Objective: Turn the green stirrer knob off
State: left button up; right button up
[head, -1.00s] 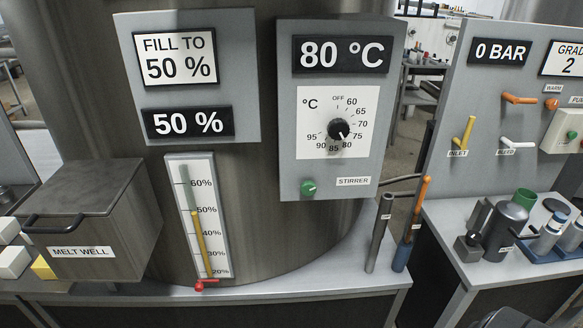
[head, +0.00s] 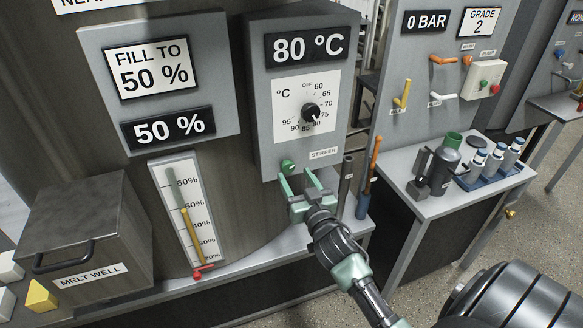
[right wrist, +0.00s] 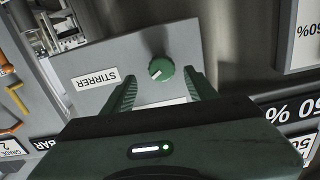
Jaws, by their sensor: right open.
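The green stirrer knob (head: 287,166) sits at the lower left of the grey control panel (head: 262,120), left of the STIRRER label (head: 323,153). My right gripper (head: 301,186) is open just below and in front of the knob, its green fingers pointing up toward the panel. In the right wrist view the knob (right wrist: 161,69) lies ahead of and between the open fingers (right wrist: 160,88), with its pale pointer line visible. I cannot tell whether a finger touches it. My left gripper is not in view.
Above the knob are a black temperature dial (head: 310,113) and an 80 °C display (head: 306,46). A grey rod (head: 346,180) and an orange-and-blue rod (head: 369,180) stand close to the right of my gripper. The melt well (head: 85,235) is at the left.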

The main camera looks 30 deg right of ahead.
aim_at(289, 168)
jog(key=x, duration=0.2)
jog(key=shift+w+a+r, duration=0.1)
jog(key=shift+w, duration=0.7)
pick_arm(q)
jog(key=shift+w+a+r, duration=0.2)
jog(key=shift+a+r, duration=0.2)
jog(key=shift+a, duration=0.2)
pick_arm(e)
jog(key=shift+c, duration=0.3)
grip_shut()
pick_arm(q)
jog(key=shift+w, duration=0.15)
